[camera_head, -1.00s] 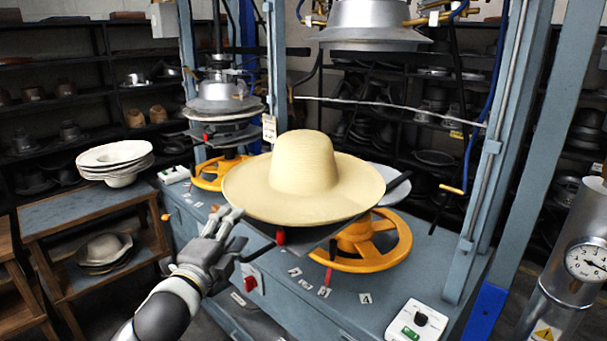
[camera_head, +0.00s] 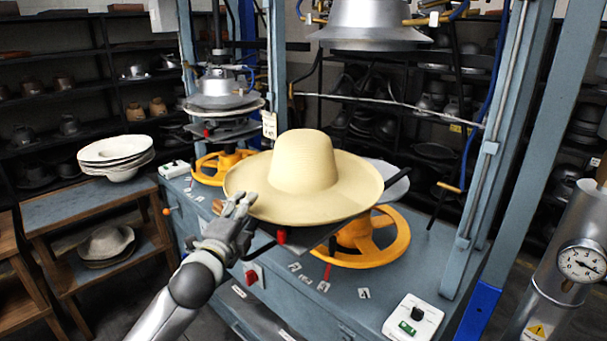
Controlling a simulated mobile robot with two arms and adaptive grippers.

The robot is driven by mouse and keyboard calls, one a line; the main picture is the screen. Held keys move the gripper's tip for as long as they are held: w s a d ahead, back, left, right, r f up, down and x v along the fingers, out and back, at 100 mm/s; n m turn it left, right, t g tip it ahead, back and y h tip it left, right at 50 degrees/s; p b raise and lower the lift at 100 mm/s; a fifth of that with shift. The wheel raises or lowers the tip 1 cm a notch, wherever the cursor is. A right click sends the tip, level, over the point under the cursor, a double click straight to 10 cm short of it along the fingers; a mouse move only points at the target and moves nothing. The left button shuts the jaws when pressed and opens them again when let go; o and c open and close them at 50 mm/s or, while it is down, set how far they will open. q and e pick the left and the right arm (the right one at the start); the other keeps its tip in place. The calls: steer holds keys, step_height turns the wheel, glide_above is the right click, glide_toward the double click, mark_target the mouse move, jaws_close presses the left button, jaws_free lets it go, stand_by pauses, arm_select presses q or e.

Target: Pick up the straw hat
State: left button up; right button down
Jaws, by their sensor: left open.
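The straw hat (camera_head: 305,170) is pale yellow with a tall round crown and a wide brim. It rests crown up on the press, above the orange handwheel, in the middle of the head view. My left gripper (camera_head: 240,203) is open at the left front edge of the brim. Its fingers overlap the brim in the picture; whether they touch it I cannot tell. My right gripper is not in view.
A metal press head (camera_head: 368,25) hangs above and behind the hat. The orange handwheel (camera_head: 385,245) and a control box (camera_head: 413,318) are on the press bench. Blue-grey posts stand behind and right. White hats (camera_head: 115,152) are stacked on a stand at left.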

arm_select(q)
jaws_close()
